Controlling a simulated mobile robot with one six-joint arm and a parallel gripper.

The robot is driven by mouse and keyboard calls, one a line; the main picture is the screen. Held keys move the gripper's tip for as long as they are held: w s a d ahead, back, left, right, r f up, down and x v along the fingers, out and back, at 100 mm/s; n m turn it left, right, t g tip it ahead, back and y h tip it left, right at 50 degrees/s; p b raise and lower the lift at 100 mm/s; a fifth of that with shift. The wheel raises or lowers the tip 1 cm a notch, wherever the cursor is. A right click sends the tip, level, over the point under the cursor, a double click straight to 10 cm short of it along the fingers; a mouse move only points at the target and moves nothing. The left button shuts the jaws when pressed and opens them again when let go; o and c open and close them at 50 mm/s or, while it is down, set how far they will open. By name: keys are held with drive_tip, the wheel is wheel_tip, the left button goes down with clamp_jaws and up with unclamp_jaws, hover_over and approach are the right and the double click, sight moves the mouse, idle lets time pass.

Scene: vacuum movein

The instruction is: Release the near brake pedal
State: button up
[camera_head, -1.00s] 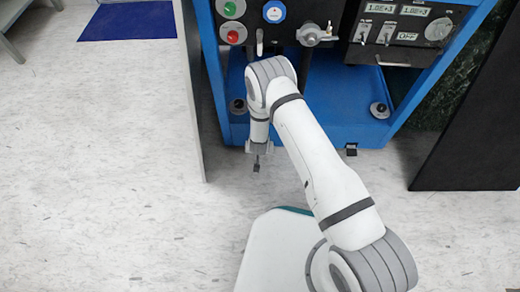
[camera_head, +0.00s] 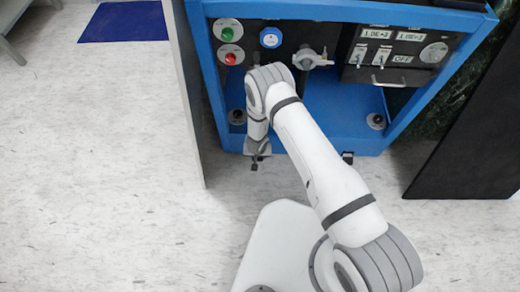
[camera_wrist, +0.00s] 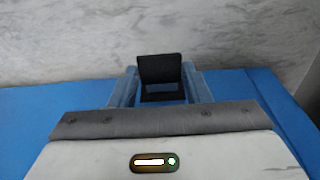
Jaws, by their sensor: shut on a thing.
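A small black brake pedal (camera_wrist: 159,68) stands at the edge of the blue base in the wrist view. My gripper (camera_wrist: 163,84) has one finger on each side of it and is shut on it. In the head view my gripper (camera_head: 257,161) is low at the front left edge of the blue vacuum cart (camera_head: 310,142), and hides most of that pedal. A second black pedal (camera_head: 347,158) shows at the front right of the cart. I cannot tell whether either pedal is pressed.
A white panel (camera_head: 190,110) stands close on the left of the cart. A black board (camera_head: 470,155) stands on the right. The floor (camera_head: 90,170) is clear at the left. A blue mat (camera_head: 122,22) lies at the far left.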

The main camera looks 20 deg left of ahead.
drive_tip(key=shift+d, duration=0.1)
drive_tip(key=o, duration=1.4)
wheel_tip(320, 180, up, 8)
drive_tip(key=s+p, duration=0.1)
drive_tip(key=p, duration=0.2)
drive_tip(key=shift+d+f, duration=0.15)
drive_tip(key=shift+s, duration=0.1)
